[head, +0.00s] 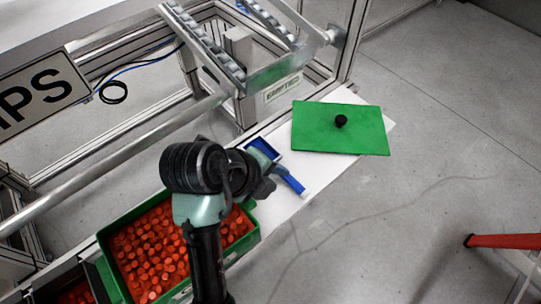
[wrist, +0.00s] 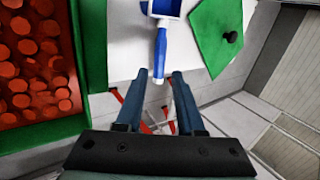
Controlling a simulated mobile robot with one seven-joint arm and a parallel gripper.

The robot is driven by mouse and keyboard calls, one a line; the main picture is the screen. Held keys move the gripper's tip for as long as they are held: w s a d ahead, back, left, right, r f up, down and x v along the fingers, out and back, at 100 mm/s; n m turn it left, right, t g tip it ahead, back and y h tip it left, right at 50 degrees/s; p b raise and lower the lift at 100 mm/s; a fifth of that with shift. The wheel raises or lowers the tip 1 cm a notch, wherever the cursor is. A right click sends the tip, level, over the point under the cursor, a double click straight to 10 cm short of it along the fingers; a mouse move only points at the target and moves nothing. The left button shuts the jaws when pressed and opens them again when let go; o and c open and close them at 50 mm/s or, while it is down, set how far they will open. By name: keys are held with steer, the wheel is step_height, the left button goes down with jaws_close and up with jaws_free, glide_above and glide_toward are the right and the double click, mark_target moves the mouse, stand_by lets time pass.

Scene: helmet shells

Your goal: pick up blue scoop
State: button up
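The blue scoop (head: 291,185) lies on the white table top (head: 315,172), partly hidden by my arm in the head view. My gripper (wrist: 159,75) is open and empty. Its two fingers appear either side of the handle end in the wrist view; I cannot tell how high above it they are.
A green crate (head: 110,248) full of orange-red round pieces (head: 150,245) stands left of the scoop. A green lid (head: 318,130) with a black knob (head: 341,120) lies right of it. A metal frame (head: 250,105) stands behind. Open floor lies to the right.

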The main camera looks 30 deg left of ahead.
mark_target(287, 178)
steer(key=x, duration=0.3)
steer(key=shift+s, duration=0.1)
steer(key=shift+a+p+x, duration=0.15)
steer(key=shift+p+x, duration=0.1)
steer(key=shift+x, duration=0.65)
steer(key=shift+a+p+x, duration=0.15)
steer(key=shift+p+x, duration=0.05)
steer(key=shift+x, duration=0.7)
steer(key=shift+a+p+x, duration=0.2)
steer(key=shift+p+x, duration=0.05)
steer(key=shift+x, duration=0.65)
steer(key=shift+r, duration=0.1)
jaws_close()
